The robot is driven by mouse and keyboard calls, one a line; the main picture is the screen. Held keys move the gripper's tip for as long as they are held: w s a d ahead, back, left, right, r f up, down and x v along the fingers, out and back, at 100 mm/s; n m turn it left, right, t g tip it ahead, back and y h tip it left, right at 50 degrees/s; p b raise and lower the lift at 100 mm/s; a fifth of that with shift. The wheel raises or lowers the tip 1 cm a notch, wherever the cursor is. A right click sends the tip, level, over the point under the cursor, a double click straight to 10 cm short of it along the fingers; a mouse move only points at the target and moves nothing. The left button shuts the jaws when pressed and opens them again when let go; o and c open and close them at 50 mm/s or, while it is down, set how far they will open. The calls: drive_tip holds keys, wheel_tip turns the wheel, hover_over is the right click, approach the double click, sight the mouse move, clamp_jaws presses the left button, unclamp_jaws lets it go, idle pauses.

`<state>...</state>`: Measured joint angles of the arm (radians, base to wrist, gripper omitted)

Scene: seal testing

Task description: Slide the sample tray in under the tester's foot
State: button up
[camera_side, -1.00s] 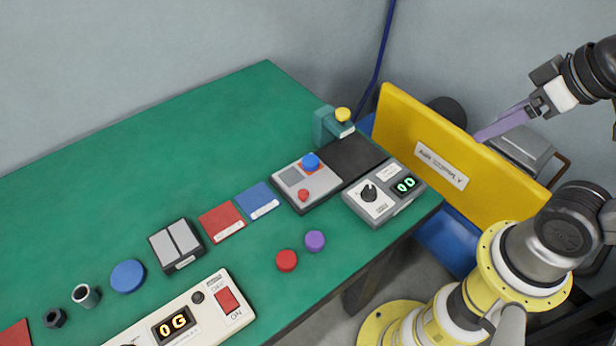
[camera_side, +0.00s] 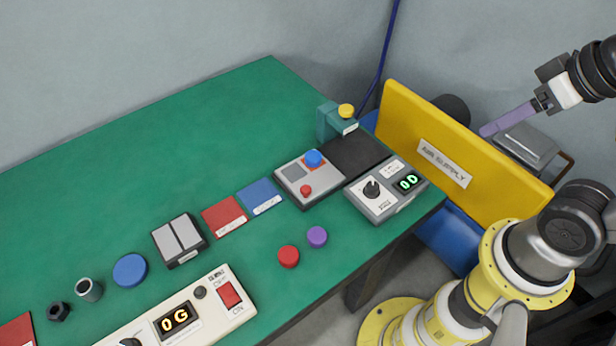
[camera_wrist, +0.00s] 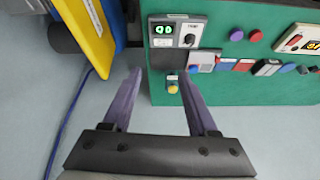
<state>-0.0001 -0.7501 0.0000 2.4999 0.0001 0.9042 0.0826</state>
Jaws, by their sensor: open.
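What looks like the sample tray (camera_side: 325,197) is a flat grey piece with a blue disc, a red knob and a pale square on top. It lies at the front left edge of a black plate (camera_side: 358,153). What looks like the tester (camera_side: 325,122) is a teal post with an arm and a yellow button, at the back of that plate. The tray is not under its arm; the foot itself is hard to make out. My gripper (camera_side: 484,133) is open and empty, in the air beyond the yellow panel, right of the table. In the wrist view its purple fingers (camera_wrist: 160,78) are spread apart.
A yellow AIR SUPPLY panel (camera_side: 455,145) stands between my gripper and the table. A grey box with a dial and green display (camera_side: 386,196) sits right of the tray. Red and blue cards (camera_side: 261,197) lie left of it. The green table's back left is clear.

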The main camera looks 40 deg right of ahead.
drive_tip(key=w+a+r+m, duration=0.1)
drive_tip(key=w+r+m, duration=0.4)
drive_tip(key=w+m, duration=0.1)
drive_tip(key=m+g, duration=0.2)
drive_tip(key=g, duration=0.4)
hover_over(306, 189)
wheel_tip(306, 189, down, 14)
wheel_tip(306, 189, down, 13)
drive_tip(key=shift+f, duration=0.15)
clamp_jaws()
